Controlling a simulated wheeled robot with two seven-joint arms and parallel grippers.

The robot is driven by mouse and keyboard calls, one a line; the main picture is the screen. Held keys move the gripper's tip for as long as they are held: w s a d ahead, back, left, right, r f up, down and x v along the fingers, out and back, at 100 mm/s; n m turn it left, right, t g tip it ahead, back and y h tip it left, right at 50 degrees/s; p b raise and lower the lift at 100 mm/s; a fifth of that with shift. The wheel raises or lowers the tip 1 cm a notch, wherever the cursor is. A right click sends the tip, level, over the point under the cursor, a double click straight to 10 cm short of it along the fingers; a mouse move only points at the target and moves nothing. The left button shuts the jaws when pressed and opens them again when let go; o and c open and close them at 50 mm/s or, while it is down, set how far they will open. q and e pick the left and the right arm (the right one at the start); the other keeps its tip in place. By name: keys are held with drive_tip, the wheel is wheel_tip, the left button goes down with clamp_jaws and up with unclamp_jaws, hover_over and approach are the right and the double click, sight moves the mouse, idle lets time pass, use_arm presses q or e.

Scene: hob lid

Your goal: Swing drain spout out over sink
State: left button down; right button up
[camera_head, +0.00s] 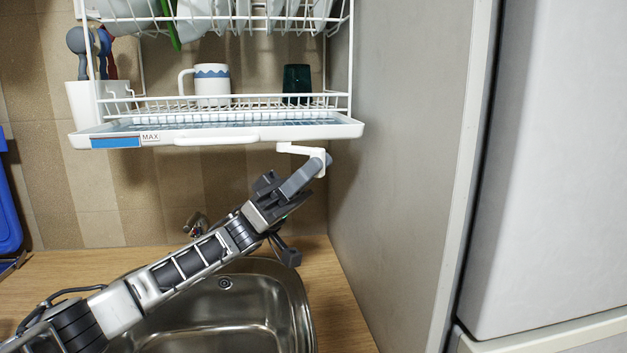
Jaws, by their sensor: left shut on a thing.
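The white drain spout (300,149) sits under the right end of the dish rack's drip tray (240,132). Its short arm runs along the tray's front edge and its end turns down at the right. My left gripper (316,166) reaches up from the lower left and is shut on the spout's turned-down end, whose lower part the fingers hide. The steel sink (215,310) lies below, in the counter, partly covered by my left arm. My right gripper is not in view.
The rack above holds a white mug (211,85), a dark green glass (297,84) and several plates. A utensil holder (88,103) hangs at its left. A tap (196,224) stands behind my arm. A grey side panel (400,150) closes off the right.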

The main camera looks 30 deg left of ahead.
use_arm(q)
drive_tip(key=shift+s+a+m+g+y+b, duration=0.3)
drive_tip(key=shift+s+m+g+y+b, duration=0.35)
drive_tip(key=shift+m+g+y, duration=2)
drive_tip(key=shift+s+a+m+g+y+b, duration=0.25)
drive_tip(key=shift+s+m+g+y+b, duration=0.4)
drive_tip(key=shift+g, duration=3.75)
drive_tip(key=shift+s+a+m+g+y+b, duration=0.35)
drive_tip(key=shift+m+g+y+b, duration=0.4)
drive_tip(key=shift+m+g+y, duration=2)
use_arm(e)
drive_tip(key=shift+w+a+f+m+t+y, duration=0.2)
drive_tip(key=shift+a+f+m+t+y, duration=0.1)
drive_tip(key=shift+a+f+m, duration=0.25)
use_arm(q)
drive_tip(key=shift+s+n+g+h, duration=0.1)
drive_tip(key=shift+n+g+h, duration=0.45)
drive_tip(key=shift+g, duration=0.55)
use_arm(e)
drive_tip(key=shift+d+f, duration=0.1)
use_arm(q)
drive_tip(key=c, duration=1.4)
unclamp_jaws()
drive_tip(key=shift+o, duration=0.2)
